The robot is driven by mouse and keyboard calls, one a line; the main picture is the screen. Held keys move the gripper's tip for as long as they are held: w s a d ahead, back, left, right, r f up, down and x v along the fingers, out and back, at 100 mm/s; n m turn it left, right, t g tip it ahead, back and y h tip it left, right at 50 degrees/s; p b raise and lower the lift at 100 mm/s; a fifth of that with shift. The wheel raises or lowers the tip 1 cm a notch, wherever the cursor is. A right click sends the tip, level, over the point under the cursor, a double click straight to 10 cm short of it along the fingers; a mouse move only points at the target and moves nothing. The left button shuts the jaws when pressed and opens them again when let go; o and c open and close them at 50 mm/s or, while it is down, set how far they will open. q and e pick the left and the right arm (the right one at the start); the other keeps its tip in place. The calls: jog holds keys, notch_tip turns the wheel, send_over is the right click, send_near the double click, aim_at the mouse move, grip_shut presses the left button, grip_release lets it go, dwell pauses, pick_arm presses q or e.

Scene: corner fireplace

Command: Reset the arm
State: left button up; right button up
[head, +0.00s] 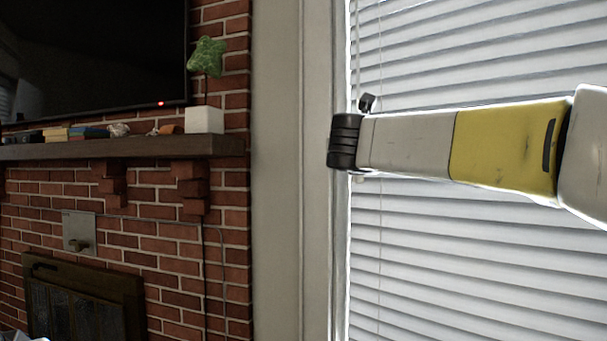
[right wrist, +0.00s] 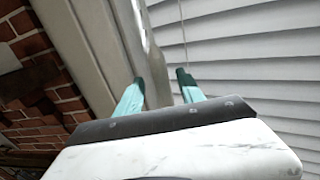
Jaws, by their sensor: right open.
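My right arm (head: 420,145) comes in from the right in the head view, stretched roughly level in front of the window blinds. Its far end is a dark wrist part, and the fingers cannot be made out there. In the right wrist view my right gripper (right wrist: 160,88) shows two teal fingers with dark tips. They are apart, with nothing between them but the window frame and blinds behind. My left gripper is in neither view.
White blinds (head: 450,260) cover the window behind my right arm. A pale window frame (head: 290,200) stands left of it. A brick fireplace with a wooden mantel (head: 120,147) is at the left, bearing a potted plant (head: 204,118) and small items below a dark television (head: 90,60).

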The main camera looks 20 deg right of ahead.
jog(key=s+a+f+m+g+y, duration=0.2)
jog(key=a+f+m+y, duration=0.15)
jog(key=f+m, duration=0.5)
jog(key=s+a+f+m+g+y, duration=0.2)
jog(key=a+f+m, duration=0.3)
jog(key=f, duration=0.6)
jog(key=s+a+f+m+g+y, duration=0.2)
jog(key=s+a+f+m+y, duration=0.1)
jog(key=a+f+m, duration=0.3)
jog(key=s+a+f+m+g+y, duration=0.2)
jog(key=s+a+f+m+y, duration=0.2)
jog(key=a+m, duration=0.5)
notch_tip(320, 180, down, 4)
jog(key=shift+s+a+r+g, duration=0.25)
jog(key=shift+s+a+g, duration=0.05)
jog(key=shift+s, duration=0.7)
